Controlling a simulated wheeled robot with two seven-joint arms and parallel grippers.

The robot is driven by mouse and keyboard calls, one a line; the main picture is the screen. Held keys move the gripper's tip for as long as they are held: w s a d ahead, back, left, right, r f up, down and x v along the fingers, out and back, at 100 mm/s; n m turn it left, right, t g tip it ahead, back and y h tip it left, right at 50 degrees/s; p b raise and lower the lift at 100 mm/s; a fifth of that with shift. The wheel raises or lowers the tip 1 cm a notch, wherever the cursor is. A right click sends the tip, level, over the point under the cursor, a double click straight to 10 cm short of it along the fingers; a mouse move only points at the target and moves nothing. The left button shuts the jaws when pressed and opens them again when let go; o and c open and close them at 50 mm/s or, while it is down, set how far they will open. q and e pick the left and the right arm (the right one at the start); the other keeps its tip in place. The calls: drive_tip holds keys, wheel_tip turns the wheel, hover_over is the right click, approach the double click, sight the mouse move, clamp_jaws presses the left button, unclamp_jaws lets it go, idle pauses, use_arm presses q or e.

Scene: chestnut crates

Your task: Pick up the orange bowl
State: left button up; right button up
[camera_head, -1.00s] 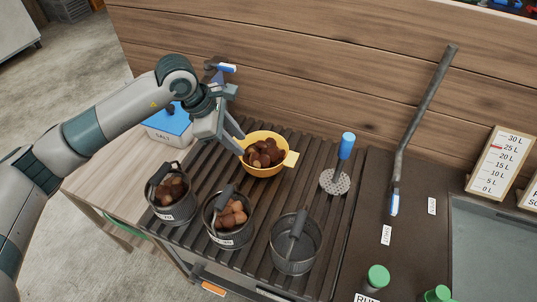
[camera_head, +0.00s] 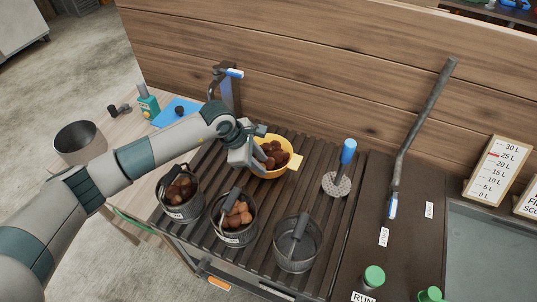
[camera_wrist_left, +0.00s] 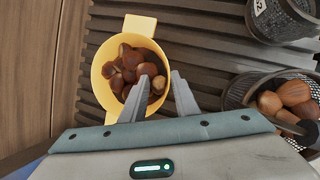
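The orange bowl (camera_head: 271,175), yellow-orange with a flat tab handle, stands on the slatted rack and holds brown chestnuts. It also shows in the left wrist view (camera_wrist_left: 98,82), upper left of centre. My left gripper (camera_head: 260,160) is at the bowl's left side in the head view. In the left wrist view its fingers (camera_wrist_left: 160,77) are apart, one over the bowl's inside and the other just outside the rim, with the near rim between them. I cannot tell whether either finger touches it. The near part of the bowl is partly hidden by the fingers. My right gripper is not in view.
Two dark pails of chestnuts (camera_head: 181,211) (camera_head: 236,236) and an empty pail (camera_head: 295,258) stand in front of the bowl. A blue-handled skimmer (camera_head: 337,184) is to its right. A wooden wall (camera_head: 330,90) rises behind. A metal pot (camera_head: 78,150) stands at left.

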sight(271, 177)
use_arm(q)
drive_tip(key=shift+d+f, duration=0.2)
drive_tip(key=shift+f, duration=0.3)
drive_tip(key=shift+s+d+f+p, duration=0.1)
drive_tip(key=shift+d+f+p, duration=0.1)
drive_tip(key=shift+f+p, duration=0.4)
drive_tip(key=shift+d+f+p, duration=0.15)
drive_tip(key=shift+f+p, duration=0.2)
drive_tip(key=shift+p, duration=0.3)
drive_tip(key=shift+p+x, duration=0.4)
drive_tip(key=shift+x, duration=0.6)
drive_tip(key=shift+d+f, duration=0.1)
drive_tip(key=shift+f, duration=0.55)
clamp_jaws()
